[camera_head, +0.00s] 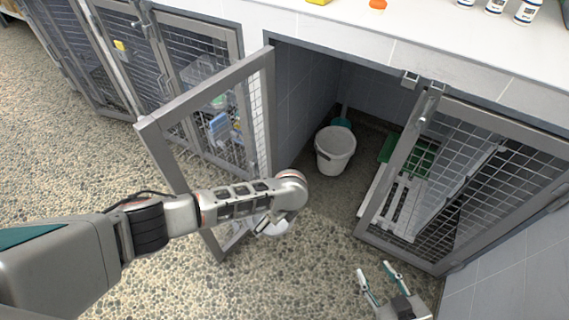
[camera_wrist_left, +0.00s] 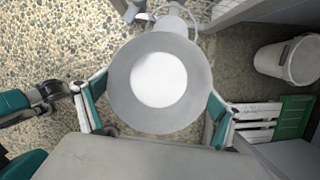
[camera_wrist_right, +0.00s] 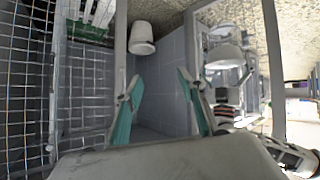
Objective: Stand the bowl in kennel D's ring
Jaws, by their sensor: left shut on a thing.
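The bowl (camera_wrist_left: 124,80), a round grey-rimmed dish with a white middle, sits between the fingers of my left gripper (camera_wrist_left: 160,108) in the left wrist view. In the head view the bowl (camera_head: 275,229) shows only in part below my left gripper (camera_head: 288,212), beside the open kennel door (camera_head: 205,98). A pale ring (camera_wrist_left: 188,14) shows just beyond the bowl's far rim in the left wrist view; the bowl hides part of it. My right gripper (camera_head: 379,274) is open and empty, low over the floor; its spread fingers (camera_wrist_right: 160,95) show in the right wrist view.
The open kennel holds a white bucket (camera_head: 334,152) and a green and white slatted piece (camera_head: 403,207). A mesh door (camera_head: 470,180) stands to the right. Bottles (camera_head: 496,5) stand on the counter (camera_head: 420,45). Pebbled floor (camera_head: 60,150) lies clear at left.

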